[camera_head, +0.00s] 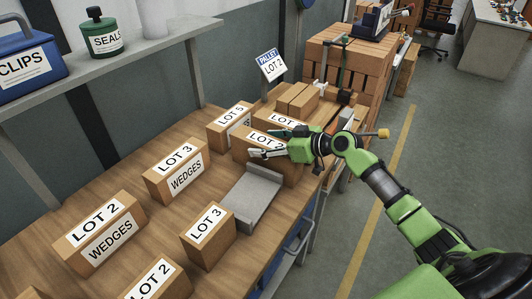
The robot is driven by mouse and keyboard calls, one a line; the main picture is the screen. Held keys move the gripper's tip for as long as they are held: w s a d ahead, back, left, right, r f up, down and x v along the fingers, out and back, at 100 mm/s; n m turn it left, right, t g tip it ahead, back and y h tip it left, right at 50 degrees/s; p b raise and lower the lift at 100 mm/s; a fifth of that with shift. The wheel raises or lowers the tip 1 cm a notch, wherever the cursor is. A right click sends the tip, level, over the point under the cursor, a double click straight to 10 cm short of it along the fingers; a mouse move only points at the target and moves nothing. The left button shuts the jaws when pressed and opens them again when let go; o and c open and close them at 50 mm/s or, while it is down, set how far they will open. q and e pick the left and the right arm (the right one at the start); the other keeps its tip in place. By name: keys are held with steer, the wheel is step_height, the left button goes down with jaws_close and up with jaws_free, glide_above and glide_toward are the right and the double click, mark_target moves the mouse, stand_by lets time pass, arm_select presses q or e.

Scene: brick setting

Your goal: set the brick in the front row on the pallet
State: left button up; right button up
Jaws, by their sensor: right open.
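My right gripper (264,143) reaches in from the right, open, its fingers over a brown block labelled LOT 2 (242,145). I cannot tell whether the fingers touch it. The block sits on the wooden table behind a grey stepped plate (249,201); part of it is hidden by my gripper. Another labelled brown block (263,118) stands just behind it, its label partly covered. Farther back, plain brown bricks (298,99) lie near a sign reading PALLET LOT 2 (271,65). The pallet itself is hard to make out. My left gripper is out of view.
More labelled blocks stand on the table: LOT 5 (224,129), LOT 3 WEDGES (165,178), LOT 2 WEDGES (84,243) and LOT 3 (198,248). A shelf (120,68) on the left holds a blue CLIPS case (28,48) and a green SEALS pot (103,39). The floor at right is open.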

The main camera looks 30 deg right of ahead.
jaws_close()
steer(key=shift+w+d+r, duration=0.1)
steer(key=shift+r, duration=0.6)
step_height(320, 180, up, 2)
steer(key=shift+r+b, duration=0.15)
steer(key=shift+b, duration=0.55)
steer(key=s+r, duration=0.2)
steer(key=r, duration=0.1)
steer(key=s+d+r+b, duration=0.1)
steer(key=s+r, duration=0.1)
steer(key=s, duration=0.1)
steer(key=shift+s+d+r, duration=0.1)
steer(key=shift+r, duration=0.3)
steer(key=s+d+r+b, duration=0.2)
steer(key=s+r, duration=0.2)
steer(key=s, duration=0.4)
steer(key=shift+s, duration=0.3)
